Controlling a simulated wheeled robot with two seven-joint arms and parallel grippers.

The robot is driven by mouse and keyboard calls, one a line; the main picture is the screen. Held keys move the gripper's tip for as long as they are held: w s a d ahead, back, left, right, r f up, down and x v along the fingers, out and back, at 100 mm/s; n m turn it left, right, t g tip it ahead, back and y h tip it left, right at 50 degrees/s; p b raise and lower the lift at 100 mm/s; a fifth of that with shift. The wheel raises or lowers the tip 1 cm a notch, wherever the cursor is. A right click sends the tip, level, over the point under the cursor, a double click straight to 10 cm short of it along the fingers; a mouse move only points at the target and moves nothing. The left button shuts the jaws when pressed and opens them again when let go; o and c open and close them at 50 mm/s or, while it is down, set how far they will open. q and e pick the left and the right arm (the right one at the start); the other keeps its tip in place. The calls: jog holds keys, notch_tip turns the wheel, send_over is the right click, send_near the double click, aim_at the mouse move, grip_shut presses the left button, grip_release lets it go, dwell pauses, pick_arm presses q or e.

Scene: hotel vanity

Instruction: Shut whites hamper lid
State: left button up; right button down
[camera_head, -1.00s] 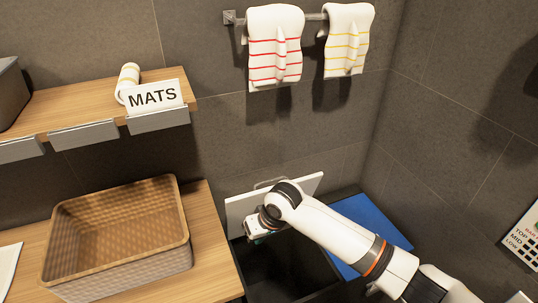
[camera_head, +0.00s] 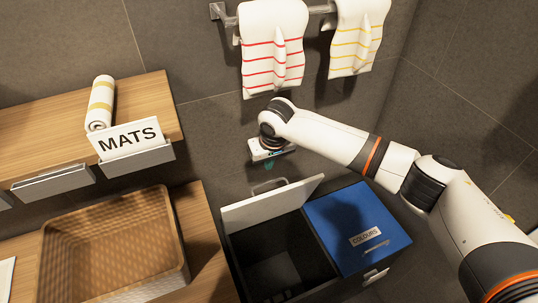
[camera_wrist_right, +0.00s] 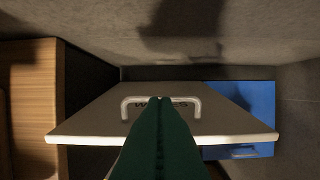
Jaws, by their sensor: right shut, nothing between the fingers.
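The white lid (camera_head: 272,207) of the whites hamper stands raised along the back of the open dark bin (camera_head: 283,262). Its handle (camera_head: 268,184) shows at the top edge. My right gripper (camera_head: 268,163) is shut and empty, above and behind the lid near the wall, apart from it in the head view. In the right wrist view my green fingers (camera_wrist_right: 159,135) cover the middle of the white lid (camera_wrist_right: 90,122). They hide part of its handle (camera_wrist_right: 125,106) and most of its lettering. My left gripper is not in view.
The blue lid (camera_head: 350,220) labelled COLOURS lies shut beside the open bin on the right. A wooden counter with a wicker basket (camera_head: 165,210) is on the left. Striped towels (camera_head: 273,50) hang on a rail above my right gripper, close to it.

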jog(key=x, duration=0.7)
jog(key=shift+p, duration=0.3)
jog(key=shift+w, duration=0.15)
jog(key=shift+f, duration=0.1)
